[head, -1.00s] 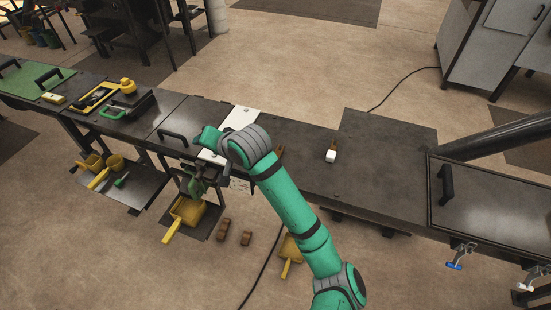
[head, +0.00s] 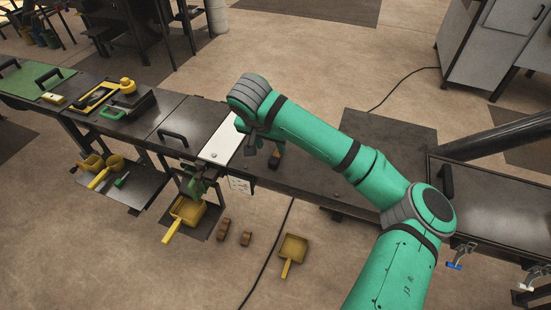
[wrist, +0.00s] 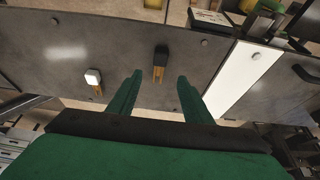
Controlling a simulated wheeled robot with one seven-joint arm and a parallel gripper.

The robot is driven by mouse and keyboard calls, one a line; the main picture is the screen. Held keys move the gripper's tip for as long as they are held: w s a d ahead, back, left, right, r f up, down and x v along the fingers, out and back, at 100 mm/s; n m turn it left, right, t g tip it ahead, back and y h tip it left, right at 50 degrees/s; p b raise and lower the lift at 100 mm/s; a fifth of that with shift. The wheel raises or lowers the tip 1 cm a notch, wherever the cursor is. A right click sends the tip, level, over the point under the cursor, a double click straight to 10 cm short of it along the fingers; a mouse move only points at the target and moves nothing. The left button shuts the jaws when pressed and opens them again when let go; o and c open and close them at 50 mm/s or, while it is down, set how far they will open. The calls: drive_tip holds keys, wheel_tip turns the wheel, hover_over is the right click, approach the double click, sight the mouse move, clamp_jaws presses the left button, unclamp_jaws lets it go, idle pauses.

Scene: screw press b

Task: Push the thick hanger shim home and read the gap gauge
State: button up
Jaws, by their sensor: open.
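My gripper (head: 264,147) is over the dark bench top, right of the white plate (head: 222,137). In the wrist view its two green fingers (wrist: 160,78) are apart with nothing between the tips. A small dark-topped piece with a tan forked end (wrist: 160,62) lies beyond the fingertips; part of it shows in the head view (head: 275,160). A similar white-topped piece (wrist: 94,80) lies to its left in the wrist view and is hidden by my arm in the head view. I cannot tell which is the thick hanger shim. I cannot make out a gap gauge.
A yellow scoop-like pan (head: 187,211) is below the bench front; another (head: 293,247) lies on the floor beside brown blocks (head: 225,228). A black handle (head: 173,137) stands left of the white plate. The bench's right section has a raised lidded box (head: 490,200).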

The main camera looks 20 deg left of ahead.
sight(276, 157)
drive_tip(key=shift+x, duration=4.2)
drive_tip(key=shift+w+r, duration=0.1)
drive_tip(key=shift+w, duration=0.05)
clamp_jaws()
